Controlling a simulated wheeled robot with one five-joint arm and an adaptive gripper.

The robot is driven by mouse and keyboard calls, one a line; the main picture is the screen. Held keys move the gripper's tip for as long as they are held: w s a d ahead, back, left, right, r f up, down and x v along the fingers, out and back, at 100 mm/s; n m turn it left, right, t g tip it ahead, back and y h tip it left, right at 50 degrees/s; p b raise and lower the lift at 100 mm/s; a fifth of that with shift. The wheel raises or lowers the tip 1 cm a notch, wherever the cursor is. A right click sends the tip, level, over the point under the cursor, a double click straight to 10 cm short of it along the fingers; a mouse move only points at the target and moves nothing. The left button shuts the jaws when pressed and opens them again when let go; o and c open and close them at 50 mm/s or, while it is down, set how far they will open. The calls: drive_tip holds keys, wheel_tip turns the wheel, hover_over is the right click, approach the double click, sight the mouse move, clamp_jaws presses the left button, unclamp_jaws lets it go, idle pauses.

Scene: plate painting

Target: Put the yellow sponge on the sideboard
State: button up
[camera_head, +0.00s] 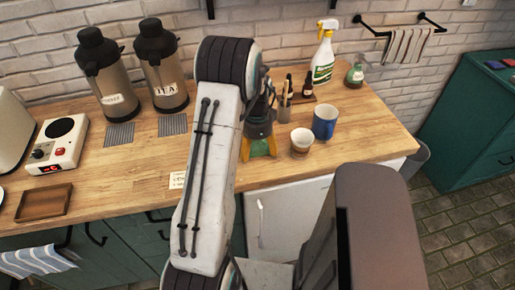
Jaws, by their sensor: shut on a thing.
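My gripper (258,142) points down over the front part of the wooden counter, just left of a small cup. It is shut on the yellow sponge (259,148), which shows only as a small yellow patch between the fingertips. My arm hides part of the gripper. I cannot tell whether the sponge touches the counter. The sideboard (462,110) appears to be the teal cabinet at the right edge, apart from the counter and partly out of view.
A spray bottle (323,58) stands behind. Two flasks, a hot plate (57,143) and a wooden tray (44,203) are left. Tiled floor (455,215) separates counter and cabinet.

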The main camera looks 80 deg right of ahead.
drive_tip(key=o, duration=0.7)
